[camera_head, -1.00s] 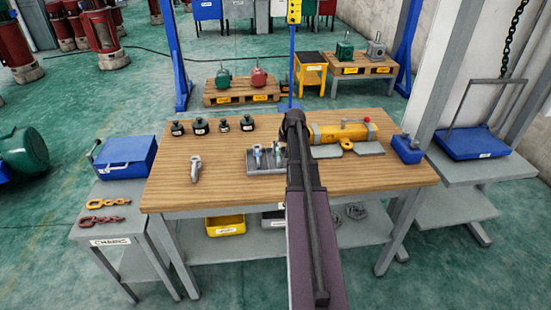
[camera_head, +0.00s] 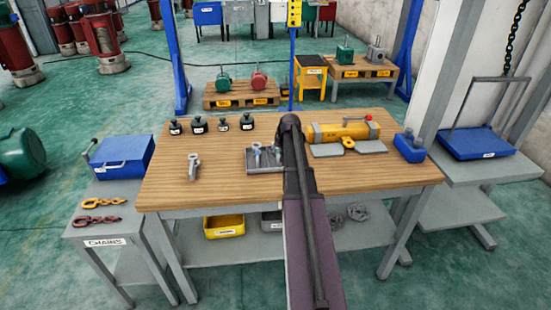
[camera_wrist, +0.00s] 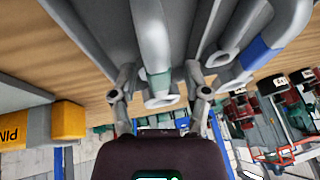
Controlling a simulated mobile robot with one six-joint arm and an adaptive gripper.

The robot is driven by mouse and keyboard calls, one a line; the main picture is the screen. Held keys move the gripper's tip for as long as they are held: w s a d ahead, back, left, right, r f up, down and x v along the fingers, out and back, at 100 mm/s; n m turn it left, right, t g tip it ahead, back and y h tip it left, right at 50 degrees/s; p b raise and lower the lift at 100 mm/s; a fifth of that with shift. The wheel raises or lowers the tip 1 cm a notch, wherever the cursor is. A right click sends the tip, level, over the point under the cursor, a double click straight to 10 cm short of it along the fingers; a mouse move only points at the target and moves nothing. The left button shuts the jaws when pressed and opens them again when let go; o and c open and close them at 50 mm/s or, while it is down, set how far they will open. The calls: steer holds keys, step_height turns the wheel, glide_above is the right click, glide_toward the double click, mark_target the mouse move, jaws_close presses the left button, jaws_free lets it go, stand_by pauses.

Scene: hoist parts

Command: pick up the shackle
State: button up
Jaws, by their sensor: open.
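Shackles lie in a grey tray (camera_head: 265,170) on the wooden workbench, partly hidden by my arm in the head view. In the wrist view, a grey shackle with a green band (camera_wrist: 153,45) reaches down between my fingers. Another shackle with a blue band (camera_wrist: 262,50) is to its right. My gripper (camera_wrist: 160,97) is open, with one finger on each side of the green-banded shackle's end. I cannot tell whether the fingers touch it. In the head view my gripper is hidden behind my arm.
A yellow cylinder-like device (camera_head: 340,132) lies just right of my arm. A loose grey fitting (camera_head: 193,166) is on the left of the workbench (camera_head: 225,190). Several small black parts (camera_head: 198,126) line its back edge. A blue block (camera_head: 409,148) sits at the right end.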

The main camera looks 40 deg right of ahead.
mark_target(277, 149)
stand_by(0.5)
jaws_close()
steer(key=shift+r, duration=0.25)
step_height(277, 149, up, 2)
steer(key=p, duration=0.2)
steer(key=shift+r+p, duration=0.15)
steer(key=shift+p, duration=0.25)
steer(key=shift+s+r+p, duration=0.5)
steer(key=shift+r+p, duration=0.05)
steer(key=s, duration=1)
steer(key=s+r+p, duration=0.1)
steer(key=s, duration=0.4)
steer(key=shift+d+r, duration=0.1)
steer(key=shift+d, duration=0.05)
